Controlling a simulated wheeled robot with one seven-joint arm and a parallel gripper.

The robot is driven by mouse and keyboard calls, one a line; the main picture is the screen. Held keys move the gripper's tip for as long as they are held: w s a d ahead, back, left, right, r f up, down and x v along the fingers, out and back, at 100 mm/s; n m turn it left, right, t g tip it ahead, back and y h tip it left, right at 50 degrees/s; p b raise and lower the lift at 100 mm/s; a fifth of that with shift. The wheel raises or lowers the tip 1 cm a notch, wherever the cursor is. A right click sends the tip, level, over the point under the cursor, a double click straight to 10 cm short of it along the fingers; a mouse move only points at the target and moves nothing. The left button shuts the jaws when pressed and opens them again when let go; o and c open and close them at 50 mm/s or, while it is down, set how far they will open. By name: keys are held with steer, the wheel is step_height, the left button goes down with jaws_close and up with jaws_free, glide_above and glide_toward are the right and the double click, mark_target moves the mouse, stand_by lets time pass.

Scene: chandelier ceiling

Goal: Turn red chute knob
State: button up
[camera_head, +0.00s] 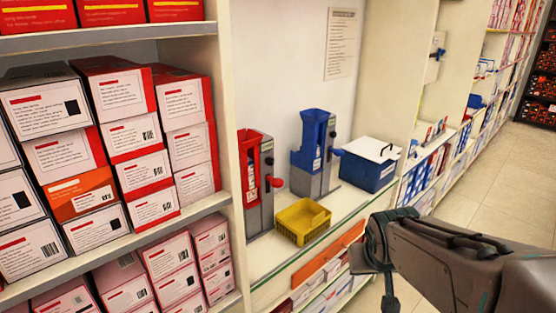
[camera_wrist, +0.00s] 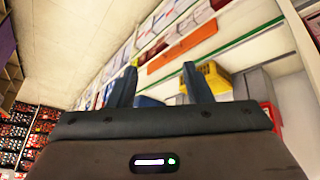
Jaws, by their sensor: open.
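The red chute (camera_head: 251,165) stands at the left of the counter shelf, on a grey base. Its red knob (camera_head: 275,182) sticks out on its right side. In the wrist view a small red part (camera_wrist: 271,115) shows at the right edge; I cannot tell whether it is the knob. My gripper (camera_head: 378,262) is in front of the shelf, to the right of and well apart from the red chute. In the wrist view its two fingers (camera_wrist: 158,88) are spread, with nothing between them.
A blue chute (camera_head: 314,150) with a blue knob stands right of the red one. A yellow bin (camera_head: 302,221) sits in front between them. A blue box with a white lid (camera_head: 370,163) is further right. Stacked boxes (camera_head: 120,135) fill the left shelves. The aisle floor (camera_head: 500,175) is clear.

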steer(key=w+a+r+n+t+y+p, duration=0.15)
steer(key=w+t, duration=0.25)
steer(key=w, duration=1.2)
steer(key=n+t+y+p, duration=0.3)
steer(key=y+p, duration=0.1)
steer(key=y, duration=0.9)
glide_toward(271, 164)
steer(key=p+x, duration=0.3)
steer(key=x, duration=0.5)
steer(key=shift+w+a, duration=0.1)
steer(key=shift+w, duration=0.05)
steer(key=shift+c, duration=0.4)
steer(key=c, duration=0.9)
